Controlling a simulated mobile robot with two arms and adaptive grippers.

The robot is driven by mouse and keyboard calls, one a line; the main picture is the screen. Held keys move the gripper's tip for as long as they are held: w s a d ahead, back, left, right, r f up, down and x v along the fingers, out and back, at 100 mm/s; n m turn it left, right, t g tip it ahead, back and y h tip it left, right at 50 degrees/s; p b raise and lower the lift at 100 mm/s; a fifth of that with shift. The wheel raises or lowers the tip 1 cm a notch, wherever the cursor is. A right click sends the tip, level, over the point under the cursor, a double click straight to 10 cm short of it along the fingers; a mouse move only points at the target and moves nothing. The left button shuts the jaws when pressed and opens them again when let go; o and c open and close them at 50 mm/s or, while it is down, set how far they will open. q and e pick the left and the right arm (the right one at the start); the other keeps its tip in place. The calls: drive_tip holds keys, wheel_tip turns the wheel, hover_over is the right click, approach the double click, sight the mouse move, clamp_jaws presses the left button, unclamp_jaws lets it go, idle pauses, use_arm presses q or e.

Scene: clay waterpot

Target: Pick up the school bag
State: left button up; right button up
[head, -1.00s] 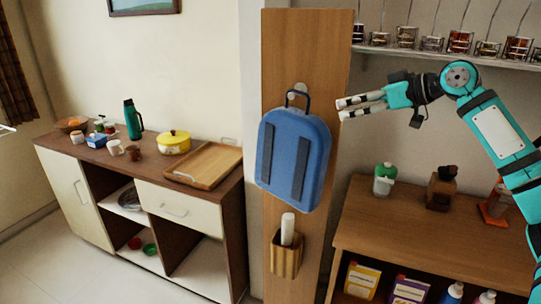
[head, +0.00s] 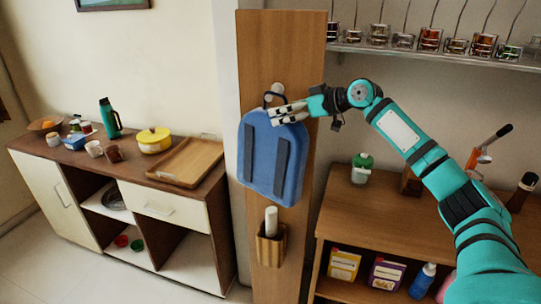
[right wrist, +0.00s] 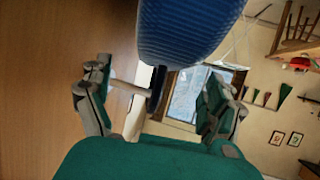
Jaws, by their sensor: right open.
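The blue school bag (head: 262,165) with two dark straps hangs upright on a wooden panel by its dark top handle (head: 266,98), from a pale peg (head: 278,87). My right gripper (head: 272,113) is open at the top of the bag, its fingertips overlapping the bag's upper edge just below the handle. In the right wrist view, the bag's ribbed blue body (right wrist: 185,25) is at the top. The dark handle (right wrist: 157,90) and pale peg (right wrist: 125,88) lie between the spread fingers; contact cannot be told. My left gripper is out of view.
The wooden panel (head: 290,50) stands behind the bag, with a small wooden holder (head: 270,248) below it. A shelf of jars (head: 430,50) is above right. A desk (head: 345,208) with bottles is at right. A cabinet with kitchenware (head: 150,200) is at left.

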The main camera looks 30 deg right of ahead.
drive_tip(key=p+x, duration=0.2)
drive_tip(key=x, duration=0.2)
drive_tip(key=shift+r, duration=0.1)
drive_tip(key=shift+w+a+f, duration=0.15)
drive_tip(key=shift+w+f, duration=0.15)
drive_tip(key=shift+s, duration=0.15)
drive_tip(key=shift+c, duration=1.4)
drive_tip(key=c, duration=1.4)
drive_tip(key=shift+r, duration=0.25)
drive_tip(key=shift+c, duration=0.3)
use_arm(q)
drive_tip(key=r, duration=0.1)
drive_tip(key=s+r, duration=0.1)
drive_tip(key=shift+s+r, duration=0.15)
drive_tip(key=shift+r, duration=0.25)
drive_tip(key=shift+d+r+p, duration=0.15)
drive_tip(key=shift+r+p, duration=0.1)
drive_tip(key=shift+p, duration=0.1)
use_arm(e)
drive_tip(key=shift+r, duration=0.1)
